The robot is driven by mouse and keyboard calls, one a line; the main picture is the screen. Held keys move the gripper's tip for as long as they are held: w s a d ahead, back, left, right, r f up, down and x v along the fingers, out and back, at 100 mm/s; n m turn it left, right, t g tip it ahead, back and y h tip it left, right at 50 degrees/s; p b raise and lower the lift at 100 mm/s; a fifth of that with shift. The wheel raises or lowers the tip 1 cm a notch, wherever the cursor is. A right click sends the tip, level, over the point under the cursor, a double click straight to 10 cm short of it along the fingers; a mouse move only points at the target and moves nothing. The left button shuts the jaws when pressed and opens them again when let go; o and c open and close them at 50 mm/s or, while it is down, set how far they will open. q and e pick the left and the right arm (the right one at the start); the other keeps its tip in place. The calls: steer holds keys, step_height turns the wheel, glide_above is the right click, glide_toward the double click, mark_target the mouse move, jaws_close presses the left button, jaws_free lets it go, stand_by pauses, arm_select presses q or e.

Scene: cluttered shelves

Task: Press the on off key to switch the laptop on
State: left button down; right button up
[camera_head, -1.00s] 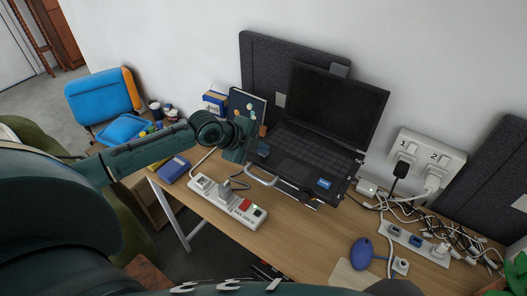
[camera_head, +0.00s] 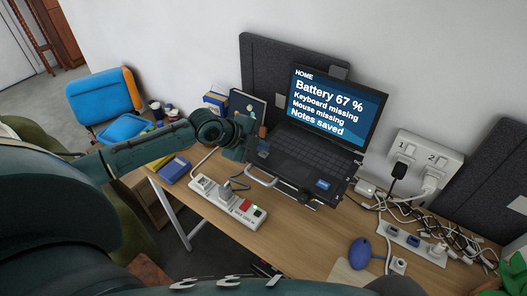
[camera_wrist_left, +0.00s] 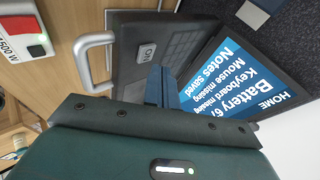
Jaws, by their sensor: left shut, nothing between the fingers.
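The lit screen also shows in the left wrist view (camera_wrist_left: 238,78). There an ON key (camera_wrist_left: 147,53) shows near the laptop's left corner. My left gripper (camera_head: 257,152) is shut and empty at the left side of the keyboard deck. Its fingers show in the wrist view (camera_wrist_left: 161,86), close to the ON key; contact cannot be told. My right gripper is not in view.
A white power strip (camera_head: 228,203) with a red switch lies in front of the laptop. A wall socket (camera_head: 425,158), tangled cables and a second strip (camera_head: 413,243) are at right. Books (camera_head: 246,104) stand behind my left gripper.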

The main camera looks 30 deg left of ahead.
arm_select(q)
steer(key=shift+r+p, duration=1.15)
steer(key=shift+r, duration=0.3)
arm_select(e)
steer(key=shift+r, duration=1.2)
arm_select(q)
steer(key=shift+r, duration=1.1)
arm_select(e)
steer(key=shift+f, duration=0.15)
